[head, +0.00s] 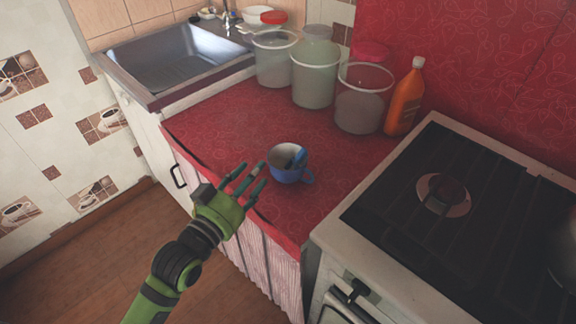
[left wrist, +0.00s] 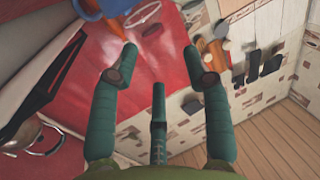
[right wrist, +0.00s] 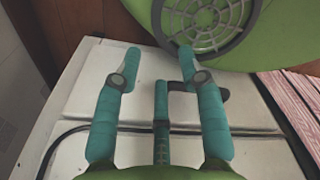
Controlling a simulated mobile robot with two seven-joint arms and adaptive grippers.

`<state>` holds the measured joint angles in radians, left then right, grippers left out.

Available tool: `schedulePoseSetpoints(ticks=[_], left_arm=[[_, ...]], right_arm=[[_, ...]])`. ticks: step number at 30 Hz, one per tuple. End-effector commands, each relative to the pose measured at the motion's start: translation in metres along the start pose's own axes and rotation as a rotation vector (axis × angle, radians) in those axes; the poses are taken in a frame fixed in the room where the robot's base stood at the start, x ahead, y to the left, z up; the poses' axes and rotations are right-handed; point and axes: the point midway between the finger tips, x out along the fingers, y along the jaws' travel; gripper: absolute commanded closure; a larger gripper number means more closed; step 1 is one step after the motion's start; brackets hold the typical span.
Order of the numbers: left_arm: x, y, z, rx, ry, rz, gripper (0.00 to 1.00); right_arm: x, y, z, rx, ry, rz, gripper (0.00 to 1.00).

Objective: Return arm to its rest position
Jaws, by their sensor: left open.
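My left gripper (head: 252,174) is at the front edge of the red counter, with its green arm coming from the lower left. It is open and empty, its fingers spread in the left wrist view (left wrist: 161,55). A blue mug (head: 287,177) stands upright on the counter just to the right of the fingertips, apart from them. Part of the blue mug shows at the top edge of the left wrist view (left wrist: 112,6). My right gripper (right wrist: 159,60) shows only in the right wrist view. Its fingers are apart with nothing between them, in front of a white panel (right wrist: 85,90).
The red counter (head: 225,125) is clear left of the mug. A sink (head: 175,65) is at the far left, a stove (head: 400,225) at the right. A striped curtain (head: 265,255) hangs below the counter.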

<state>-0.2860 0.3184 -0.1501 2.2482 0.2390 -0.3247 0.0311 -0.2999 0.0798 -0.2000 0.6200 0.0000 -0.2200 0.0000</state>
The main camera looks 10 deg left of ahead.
Motion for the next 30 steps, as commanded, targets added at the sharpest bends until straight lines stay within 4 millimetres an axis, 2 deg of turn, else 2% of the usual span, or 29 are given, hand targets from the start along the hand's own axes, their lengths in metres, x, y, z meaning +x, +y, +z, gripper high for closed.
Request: schedulePoseSetpoints(ticks=[13,17,20,23,24,27,30], left_arm=[[-0.002,0.000,0.000,0.000,-0.001,0.000,0.52],[-0.006,0.002,0.012,-0.001,-0.057,-0.007,0.52],[-0.017,0.005,0.041,-0.004,-0.192,-0.022,0.52],[-0.041,0.009,0.081,-0.007,-0.396,-0.047,0.52],[-0.054,0.011,0.097,-0.009,-0.486,-0.059,0.52],[-0.088,0.014,0.130,-0.018,-0.687,-0.084,0.52],[-0.120,0.018,0.152,-0.027,-0.847,-0.104,0.52]], right_arm=[[0.000,0.000,0.000,0.000,0.000,0.000,0.60],[0.000,0.000,0.000,0.000,0.000,0.000,0.60],[0.000,0.000,0.000,0.000,0.000,0.000,0.60],[0.000,0.000,0.000,0.000,0.000,0.000,0.60],[0.000,0.000,0.000,0.000,0.000,0.000,0.60],[0.000,0.000,0.000,0.000,0.000,0.000,0.60],[0.000,0.000,0.000,0.000,0.000,0.000,0.60]])
